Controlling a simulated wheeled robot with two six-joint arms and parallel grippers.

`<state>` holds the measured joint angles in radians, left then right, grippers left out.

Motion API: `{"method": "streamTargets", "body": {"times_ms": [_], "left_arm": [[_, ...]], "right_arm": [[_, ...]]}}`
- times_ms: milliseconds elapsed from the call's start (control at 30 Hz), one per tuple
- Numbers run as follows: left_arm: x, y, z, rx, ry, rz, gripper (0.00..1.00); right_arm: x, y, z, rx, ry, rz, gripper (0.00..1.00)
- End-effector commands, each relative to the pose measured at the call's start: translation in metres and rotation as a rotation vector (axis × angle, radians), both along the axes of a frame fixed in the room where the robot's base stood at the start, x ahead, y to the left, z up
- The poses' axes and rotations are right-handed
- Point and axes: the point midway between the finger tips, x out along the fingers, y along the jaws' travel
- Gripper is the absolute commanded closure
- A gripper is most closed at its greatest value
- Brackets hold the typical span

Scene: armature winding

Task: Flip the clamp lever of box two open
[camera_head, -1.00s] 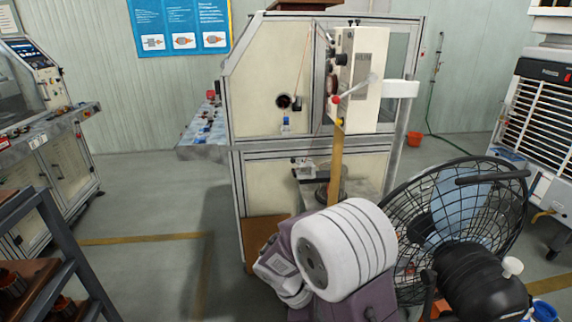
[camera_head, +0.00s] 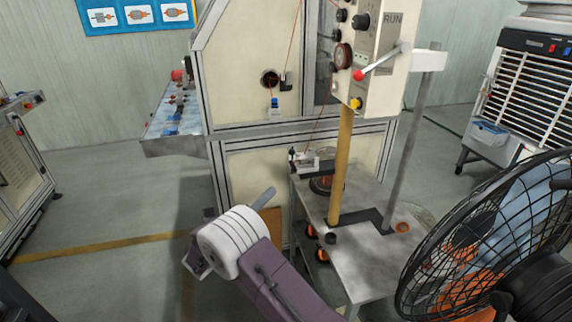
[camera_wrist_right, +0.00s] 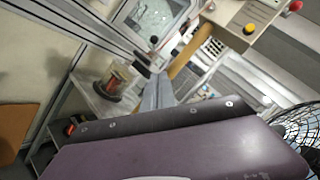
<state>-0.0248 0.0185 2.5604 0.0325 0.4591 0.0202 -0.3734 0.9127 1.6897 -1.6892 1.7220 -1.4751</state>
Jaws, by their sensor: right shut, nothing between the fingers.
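A light control box (camera_head: 377,50) marked RUN stands on a yellow post at the winding machine. A metal lever with a red knob (camera_head: 358,76) sticks out from its front. A small white clamp-like fixture (camera_head: 306,161) sits on the grey worktable below, near a dark spool. I cannot tell which part is box two's clamp lever. My right gripper (camera_head: 264,198) is left of the worktable, apart from it. In the right wrist view its grey fingers (camera_wrist_right: 158,92) are together and empty, and they point toward the post and fixture. My left gripper is not in view.
A large black fan (camera_head: 500,240) stands at the lower right. The grey worktable (camera_head: 365,255) has a grey upright pole and orange parts around it. A copper-coloured spool (camera_wrist_right: 117,80) is on the table in the right wrist view. Open floor lies at left.

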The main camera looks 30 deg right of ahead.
Motion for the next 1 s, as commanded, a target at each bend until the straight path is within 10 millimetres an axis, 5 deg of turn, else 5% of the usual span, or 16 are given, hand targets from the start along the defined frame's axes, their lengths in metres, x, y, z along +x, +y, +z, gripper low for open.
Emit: {"method": "streamTargets", "body": {"times_ms": [167, 567, 1000], "left_arm": [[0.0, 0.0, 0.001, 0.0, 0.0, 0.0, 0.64], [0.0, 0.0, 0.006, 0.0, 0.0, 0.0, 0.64], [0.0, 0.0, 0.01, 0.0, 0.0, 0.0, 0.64]], "right_arm": [[0.005, -0.016, 0.003, 0.002, -0.001, -0.005, 1.0], [0.037, -0.093, 0.02, 0.002, -0.001, -0.005, 1.0], [0.068, -0.105, 0.041, 0.002, 0.0, -0.001, 1.0]]}}
